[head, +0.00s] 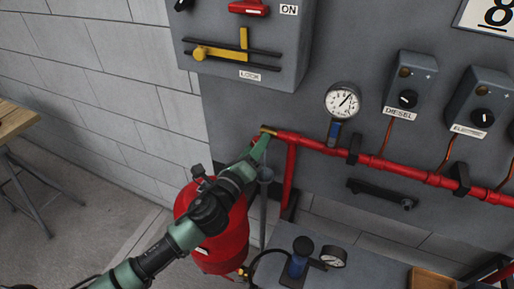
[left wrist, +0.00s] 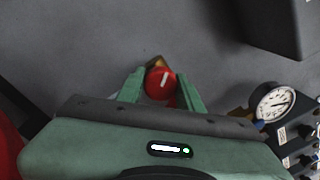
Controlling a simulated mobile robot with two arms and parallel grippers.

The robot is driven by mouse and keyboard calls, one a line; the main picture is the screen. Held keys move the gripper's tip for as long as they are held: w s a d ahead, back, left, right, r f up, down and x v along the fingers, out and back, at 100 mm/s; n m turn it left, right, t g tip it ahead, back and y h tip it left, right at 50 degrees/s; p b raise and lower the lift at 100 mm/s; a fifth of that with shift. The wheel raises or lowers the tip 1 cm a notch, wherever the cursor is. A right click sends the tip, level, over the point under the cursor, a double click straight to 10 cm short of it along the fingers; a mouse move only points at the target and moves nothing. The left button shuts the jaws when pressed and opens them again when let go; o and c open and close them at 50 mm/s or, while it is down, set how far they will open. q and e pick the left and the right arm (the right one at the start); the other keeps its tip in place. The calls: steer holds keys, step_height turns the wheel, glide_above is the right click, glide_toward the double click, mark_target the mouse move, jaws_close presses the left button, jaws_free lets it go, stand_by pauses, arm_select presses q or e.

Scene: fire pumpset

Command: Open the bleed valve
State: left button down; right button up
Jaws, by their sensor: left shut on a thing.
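The red bleed valve knob (left wrist: 158,86), with a white mark on its face, sits between my left gripper's two green fingers in the left wrist view. My left gripper (head: 262,148) is shut on it, at the left end of the red pipe (head: 320,145) in the head view. A brass fitting (head: 268,130) shows just beyond the fingertips. In the head view the fingers and wrist mostly hide the knob. My right gripper is in neither view.
A pressure gauge (head: 342,101) with a blue valve stands on the pipe to the right. A red tank (head: 222,240) is below my left arm. A grey box (head: 240,60) with a yellow lever hangs above. A wooden table (head: 20,118) is at far left.

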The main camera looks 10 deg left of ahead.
arm_select(q)
steer(key=n+b, duration=0.1)
steer(key=n, duration=0.5)
steer(key=shift+n, duration=0.4)
steer(key=n, duration=0.4)
steer(key=shift+r+y+b, duration=0.1)
steer(key=shift+y+b, duration=0.2)
steer(key=shift+y, duration=0.1)
steer(key=n, duration=0.2)
steer(key=shift+n+t, duration=0.3)
steer(key=shift+n, duration=0.1)
steer(key=n+y+p, duration=0.1)
steer(key=n, duration=0.4)
steer(key=shift+r+n, duration=0.15)
steer(key=shift+n, duration=0.25)
steer(key=n+p, duration=0.2)
steer(key=n, duration=0.3)
